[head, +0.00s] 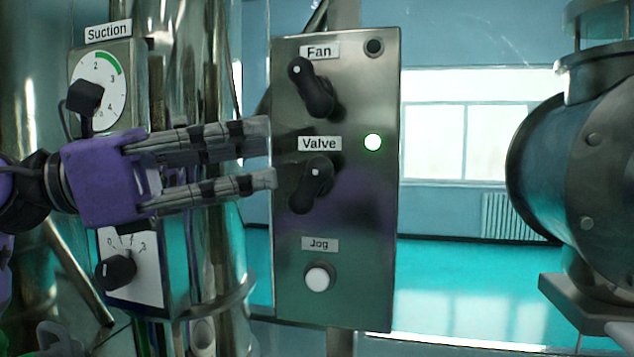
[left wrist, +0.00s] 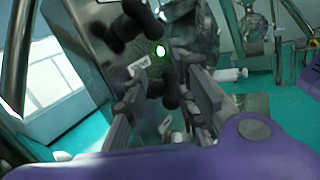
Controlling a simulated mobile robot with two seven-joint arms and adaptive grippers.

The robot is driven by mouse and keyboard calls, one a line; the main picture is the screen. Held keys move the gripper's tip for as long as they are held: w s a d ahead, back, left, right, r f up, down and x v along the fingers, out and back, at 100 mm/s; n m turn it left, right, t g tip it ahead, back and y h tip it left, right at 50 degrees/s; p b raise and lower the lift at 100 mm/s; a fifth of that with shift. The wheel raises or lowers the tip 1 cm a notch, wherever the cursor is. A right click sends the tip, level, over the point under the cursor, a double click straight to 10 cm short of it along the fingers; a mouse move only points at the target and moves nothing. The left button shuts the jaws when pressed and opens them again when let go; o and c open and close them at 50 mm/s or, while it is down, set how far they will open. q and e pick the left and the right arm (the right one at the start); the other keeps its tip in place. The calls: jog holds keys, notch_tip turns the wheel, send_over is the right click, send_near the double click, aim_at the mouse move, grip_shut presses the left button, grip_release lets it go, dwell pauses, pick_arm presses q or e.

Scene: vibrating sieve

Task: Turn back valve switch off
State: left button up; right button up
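The valve switch (head: 312,185) is a black knob under the "Valve" label on the metal control panel (head: 350,225). Its handle slants from upper right to lower left. A lamp (head: 373,142) beside the label is lit white-green. My left gripper (head: 268,152) is open, its fingers pointing right at the panel, just left of the valve switch. In the left wrist view the valve switch (left wrist: 168,88) shows between the two spread fingers; I cannot tell whether they touch it. A purple part at that view's right edge may be my right gripper, but its fingers are unclear.
The fan switch (head: 311,88) sits above, with a dark lamp (head: 375,47). A white jog button (head: 318,279) is below. The suction dial (head: 100,88) and a lower dial (head: 132,268) are at left. A large dark metal machine (head: 580,160) stands at right.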

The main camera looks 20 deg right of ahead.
aim_at(306, 181)
pick_arm(q)
jog(key=shift+m+y, duration=0.8)
jog(key=shift+m, duration=0.1)
jog(key=d+f, duration=0.1)
jog(key=s+d+f+p, duration=0.1)
jog(key=f, duration=0.1)
jog(key=shift+s+d, duration=0.15)
jog(key=shift+d, duration=0.2)
jog(key=d, duration=0.4)
jog(key=shift+w+d+f+p, duration=0.15)
jog(key=shift+w+p, duration=0.2)
jog(key=shift+w, duration=0.05)
jog(key=shift+s+d, duration=0.15)
jog(key=shift+d, duration=0.25)
pick_arm(e)
jog(key=shift+w+r, duration=0.1)
jog(key=shift+r, duration=0.8)
pick_arm(q)
jog(key=shift+f, duration=0.1)
pick_arm(e)
jog(key=shift+f, duration=0.1)
pick_arm(q)
grip_shut()
pick_arm(e)
jog(key=shift+s+d, duration=0.1)
jog(key=shift+s, duration=0.1)
